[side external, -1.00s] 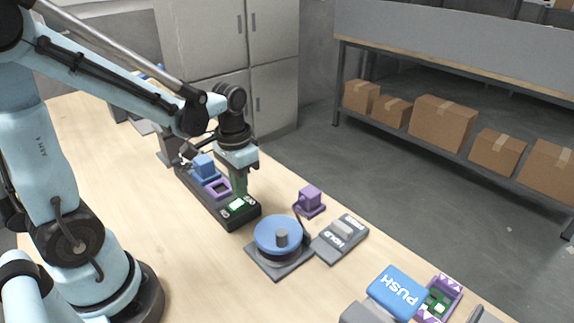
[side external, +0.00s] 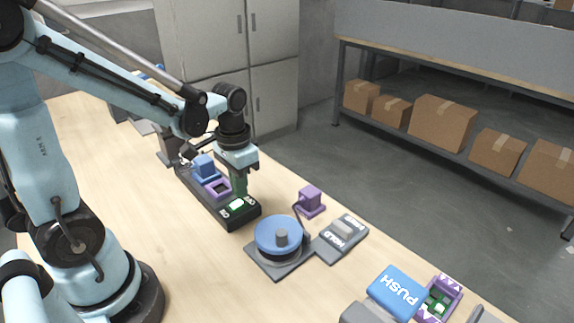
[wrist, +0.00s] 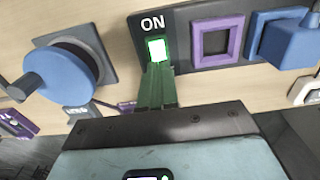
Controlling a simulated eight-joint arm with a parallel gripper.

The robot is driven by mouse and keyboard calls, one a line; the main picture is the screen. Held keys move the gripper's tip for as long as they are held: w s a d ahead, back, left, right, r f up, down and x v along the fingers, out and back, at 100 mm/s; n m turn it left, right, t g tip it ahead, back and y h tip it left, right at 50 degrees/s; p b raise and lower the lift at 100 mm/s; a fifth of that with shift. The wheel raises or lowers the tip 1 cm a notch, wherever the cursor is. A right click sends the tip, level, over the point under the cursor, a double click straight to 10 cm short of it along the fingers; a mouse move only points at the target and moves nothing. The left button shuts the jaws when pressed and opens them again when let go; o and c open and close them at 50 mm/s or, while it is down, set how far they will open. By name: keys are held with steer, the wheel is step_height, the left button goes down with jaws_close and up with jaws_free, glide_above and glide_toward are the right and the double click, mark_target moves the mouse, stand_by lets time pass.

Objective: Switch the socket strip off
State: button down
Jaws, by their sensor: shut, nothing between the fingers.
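The dark socket strip (side external: 189,187) lies on the wooden table, with a blue plug (side external: 203,166) in one socket and an empty purple-framed socket (side external: 216,188). Its lit, green-edged switch (side external: 237,204) is at the near end. In the wrist view the switch (wrist: 157,50) glows white beside the word ON. My gripper (side external: 239,194) is shut and empty, its green fingers pointing down at the switch end of the strip. In the wrist view the fingertips (wrist: 158,68) are right at the lower edge of the switch; I cannot tell whether they touch it.
A blue round knob (side external: 278,236) on a grey base stands near the strip. The table (side external: 115,185) is clear left of the strip.

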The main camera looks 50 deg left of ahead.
mark_target(242, 204)
steer(key=shift+f, duration=0.85)
stand_by(0.4)
steer(key=shift+r, duration=3.55)
steer(key=s+d+r+t, duration=0.1)
steer(key=d+r+t, duration=0.1)
steer(key=d+t, duration=0.3)
steer(key=shift+d+r+t, duration=0.25)
steer(key=shift+r+t, duration=0.05)
steer(key=shift+t, duration=0.8)
